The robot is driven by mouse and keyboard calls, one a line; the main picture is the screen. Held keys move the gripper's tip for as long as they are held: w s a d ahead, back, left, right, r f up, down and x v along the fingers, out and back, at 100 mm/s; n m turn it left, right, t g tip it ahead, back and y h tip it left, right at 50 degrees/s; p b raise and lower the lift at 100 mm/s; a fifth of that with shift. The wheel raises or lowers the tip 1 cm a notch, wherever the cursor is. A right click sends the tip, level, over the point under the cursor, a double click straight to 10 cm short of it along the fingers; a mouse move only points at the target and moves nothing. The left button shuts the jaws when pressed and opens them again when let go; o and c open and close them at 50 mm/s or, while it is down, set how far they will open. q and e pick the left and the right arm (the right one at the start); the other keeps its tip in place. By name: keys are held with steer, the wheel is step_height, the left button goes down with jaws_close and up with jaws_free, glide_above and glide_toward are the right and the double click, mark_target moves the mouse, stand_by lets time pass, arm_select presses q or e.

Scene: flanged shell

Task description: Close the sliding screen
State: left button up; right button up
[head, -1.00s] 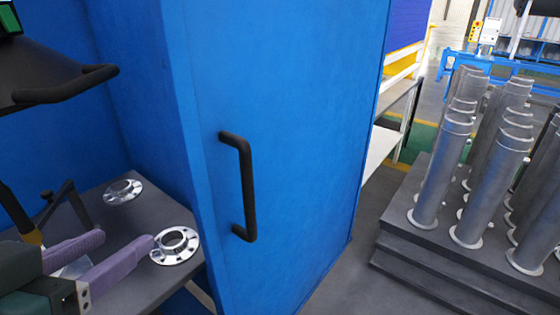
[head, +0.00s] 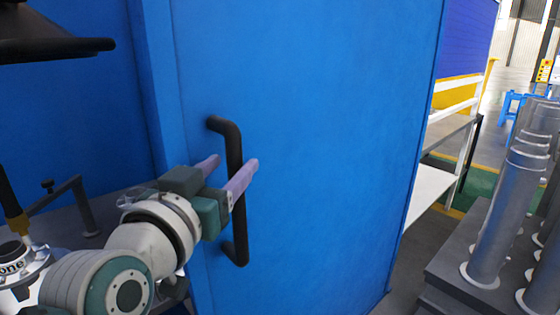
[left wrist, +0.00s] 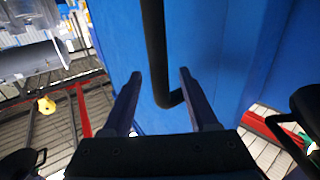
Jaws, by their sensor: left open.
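The sliding screen (head: 320,140) is a large flat blue panel filling the middle of the head view. A black upright bar handle (head: 236,215) is fixed near its left edge. My left gripper (head: 232,172) is at the handle, its two purple fingers open, one to each side of the bar as seen in the head view. In the left wrist view the handle (left wrist: 155,50) runs down between the open fingertips (left wrist: 160,78). I cannot tell whether the fingers touch it. My right gripper is not in view.
A grey bench (head: 100,205) with black fixtures stands left of the panel, partly behind my arm. A black hood (head: 50,45) hangs at upper left. On the right are a white shelf (head: 428,195) and metal tubes (head: 500,210) on a dark platform.

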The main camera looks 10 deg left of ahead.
arm_select(q)
steer(key=shift+w+d, duration=0.1)
steer(key=shift+w, duration=1.1)
jaws_close()
stand_by(0.6)
